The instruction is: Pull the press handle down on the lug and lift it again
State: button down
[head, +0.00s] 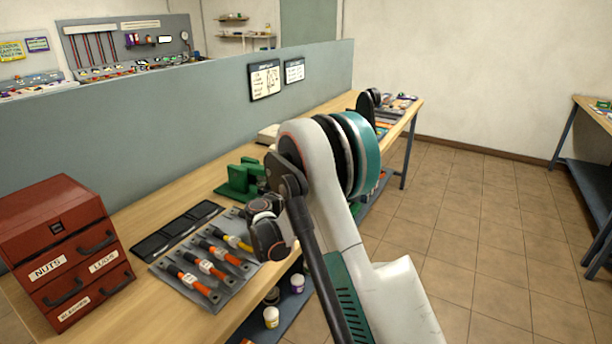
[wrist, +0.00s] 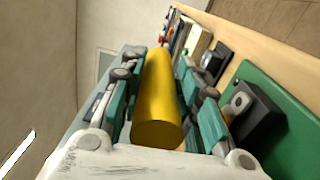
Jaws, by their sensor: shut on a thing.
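The yellow press handle (wrist: 157,112) is a smooth cylinder that fills the middle of the wrist view. My gripper (wrist: 163,80) has its teal fingers on both sides of it and is shut on it. The green press (head: 238,180) stands on the workbench beyond the tool mat in the head view, partly behind my arm. Its green base and a dark block also show at the right of the wrist view (wrist: 272,118). My arm hides my gripper and the handle in the head view. I cannot make out the lug.
A red drawer cabinet (head: 65,245) stands at the bench's near left end. A grey mat (head: 235,288) with several orange- and yellow-handled tools lies beside dark trays (head: 178,232). A grey partition (head: 190,125) runs behind the bench. The tiled floor (head: 480,220) at right is clear.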

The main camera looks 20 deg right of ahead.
jog(key=shift+f, duration=0.4)
jog(key=shift+a, duration=0.1)
jog(key=c, duration=1.2)
grip_release()
jog(key=shift+c, duration=0.2)
